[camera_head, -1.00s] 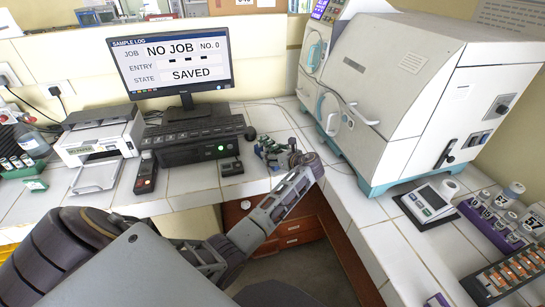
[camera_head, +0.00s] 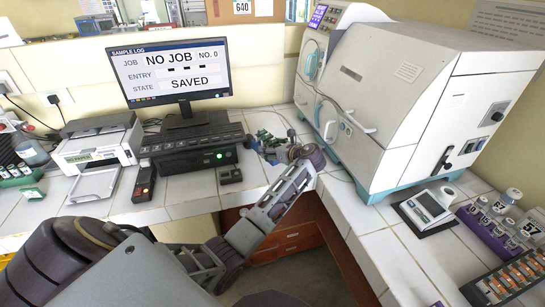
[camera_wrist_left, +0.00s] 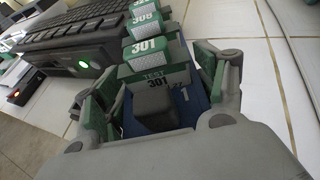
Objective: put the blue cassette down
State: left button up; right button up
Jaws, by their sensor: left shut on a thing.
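My left gripper (camera_head: 268,143) is over the counter between the keyboard unit and the large white machine. In the left wrist view, its green-padded fingers (camera_wrist_left: 155,92) are on either side of the blue cassette (camera_wrist_left: 189,108). The cassette carries a green and white label reading TEST 301 and a dark grey block. Several green and white blocks, one marked 301 and one 308, stand in a row just beyond the label. The cassette's underside is hidden, so I cannot tell whether it touches the counter. My right gripper is not in view.
The black keyboard unit (camera_head: 190,146) with a green light is left of the gripper. The white machine (camera_head: 400,90) stands to the right. A small dark box (camera_head: 230,175) lies near the counter's front edge. A scale (camera_head: 428,207) and racks stand at right.

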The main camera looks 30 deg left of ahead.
aim_at(274, 142)
pick_arm(q)
jog(key=shift+r, duration=1.55)
